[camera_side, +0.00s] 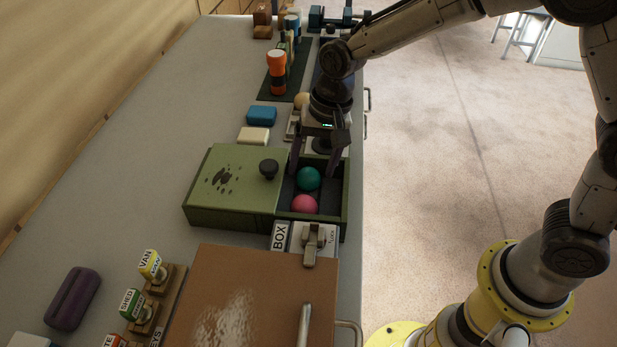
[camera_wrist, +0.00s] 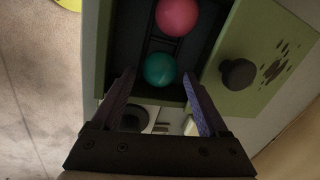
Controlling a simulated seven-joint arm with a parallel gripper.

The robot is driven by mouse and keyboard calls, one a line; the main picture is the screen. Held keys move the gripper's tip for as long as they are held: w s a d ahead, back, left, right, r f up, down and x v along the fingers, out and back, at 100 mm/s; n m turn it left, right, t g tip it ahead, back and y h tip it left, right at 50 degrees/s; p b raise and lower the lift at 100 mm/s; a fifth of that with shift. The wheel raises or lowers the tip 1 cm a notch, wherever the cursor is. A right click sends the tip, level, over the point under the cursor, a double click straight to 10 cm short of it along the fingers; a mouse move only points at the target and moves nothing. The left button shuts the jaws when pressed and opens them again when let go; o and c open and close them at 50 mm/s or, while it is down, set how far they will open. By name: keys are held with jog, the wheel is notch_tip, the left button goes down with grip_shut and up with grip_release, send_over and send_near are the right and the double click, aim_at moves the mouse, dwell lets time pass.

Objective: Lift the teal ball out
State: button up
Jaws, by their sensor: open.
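The teal ball (camera_side: 308,179) lies in the open part of a green box (camera_side: 345,205), beside a pink ball (camera_side: 304,204). The box's green lid (camera_side: 225,180), with a dark knob (camera_side: 269,168), is slid to the left. My gripper (camera_side: 318,168) is open and empty over the far end of the opening. In the wrist view the teal ball (camera_wrist: 160,69) shows just ahead of my open fingers (camera_wrist: 163,82), roughly between their lines. The pink ball (camera_wrist: 177,16) is farther ahead. I cannot tell the fingertips' exact height above the ball.
A latch (camera_side: 313,240) on a plate labelled BOX sits at the box's near end. A brown panel (camera_side: 250,300) is nearer. Blue (camera_side: 262,115) and cream (camera_side: 253,135) blocks and an orange torch (camera_side: 277,72) stand beyond. The counter left of the lid is clear.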

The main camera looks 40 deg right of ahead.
jog(key=shift+w+a+f, duration=0.1)
jog(key=shift+f, duration=0.6)
jog(key=shift+w+a+f, duration=0.1)
jog(key=shift+f, duration=0.55)
jog(key=c, duration=1.2)
jog(key=shift+r, duration=0.1)
